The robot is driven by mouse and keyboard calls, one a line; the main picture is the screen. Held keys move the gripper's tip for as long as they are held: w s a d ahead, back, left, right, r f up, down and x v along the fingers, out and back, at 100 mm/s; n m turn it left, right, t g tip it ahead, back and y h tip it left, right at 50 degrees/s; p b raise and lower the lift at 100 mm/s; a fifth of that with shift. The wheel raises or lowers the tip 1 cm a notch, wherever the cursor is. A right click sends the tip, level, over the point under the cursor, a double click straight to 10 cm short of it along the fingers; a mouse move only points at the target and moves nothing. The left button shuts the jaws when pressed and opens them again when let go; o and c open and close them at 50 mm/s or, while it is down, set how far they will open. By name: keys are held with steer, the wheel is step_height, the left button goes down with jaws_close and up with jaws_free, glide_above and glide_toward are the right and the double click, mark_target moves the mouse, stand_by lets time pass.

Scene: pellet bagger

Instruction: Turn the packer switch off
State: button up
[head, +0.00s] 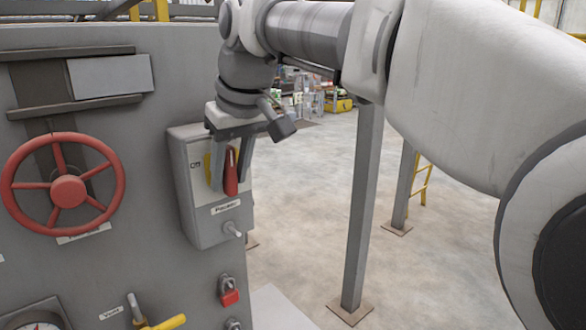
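The packer switch is a red handle (231,173) on a yellow plate (208,166). It is mounted on the front of a grey box (182,185) with a "Packer" label (226,208) below it. The handle looks roughly upright. My gripper (231,174) is at the box, with one finger on the left of the red handle and one on the right. I cannot tell whether the fingers touch the handle or leave small gaps. The gripper hides part of the plate and the top of the handle.
A red handwheel (68,188) is on the grey machine wall left of the box.

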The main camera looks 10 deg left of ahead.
steer(key=shift+r, duration=0.1)
jaws_close()
